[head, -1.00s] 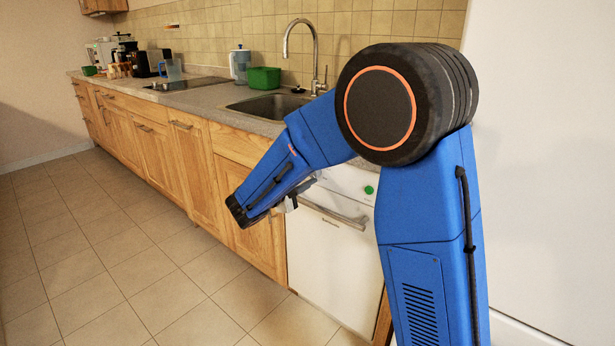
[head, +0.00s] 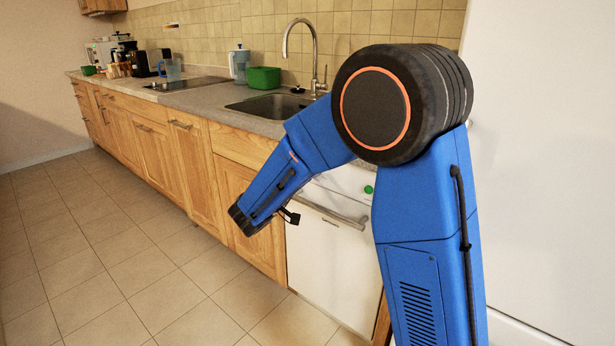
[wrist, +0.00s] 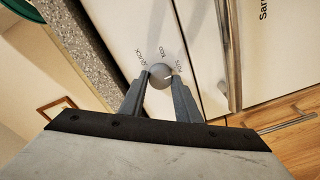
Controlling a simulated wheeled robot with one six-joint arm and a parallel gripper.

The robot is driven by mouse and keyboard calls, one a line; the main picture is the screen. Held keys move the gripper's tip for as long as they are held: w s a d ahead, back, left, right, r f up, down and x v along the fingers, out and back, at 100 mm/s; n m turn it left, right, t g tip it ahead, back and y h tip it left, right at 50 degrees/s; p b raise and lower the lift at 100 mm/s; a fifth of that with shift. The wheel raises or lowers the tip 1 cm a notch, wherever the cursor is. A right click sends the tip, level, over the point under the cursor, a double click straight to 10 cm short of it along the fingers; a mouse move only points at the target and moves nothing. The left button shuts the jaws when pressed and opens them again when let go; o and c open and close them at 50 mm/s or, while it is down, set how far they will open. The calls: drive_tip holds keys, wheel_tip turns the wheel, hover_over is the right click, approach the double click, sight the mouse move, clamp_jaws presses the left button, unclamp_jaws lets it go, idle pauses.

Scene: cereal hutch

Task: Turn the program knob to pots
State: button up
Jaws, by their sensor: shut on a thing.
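The program knob (wrist: 161,75) is a round grey knob on the white dishwasher panel in the wrist view. The labels QUICK, ECO and POTS are printed around it, with POTS on its right. A small light mark shows on the knob's right side, towards POTS. My gripper (wrist: 161,82) has one finger on each side of the knob and is shut on it. In the head view the white dishwasher (head: 325,255) stands behind my blue arm, which hides the knob.
A long bar handle (head: 329,213) crosses the dishwasher front below the panel, and a green button (head: 369,190) is at its right. The speckled counter (head: 205,99) with the sink (head: 270,106) runs above. The tiled floor (head: 130,250) is clear.

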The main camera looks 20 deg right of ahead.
drive_tip(key=shift+f+m, duration=0.1)
drive_tip(key=shift+m, duration=0.4)
drive_tip(key=o, duration=1)
drive_tip(key=shift+o, duration=0.2)
drive_tip(key=v, duration=1.7)
drive_tip(key=shift+s+a, duration=0.1)
drive_tip(key=shift+s, duration=0.05)
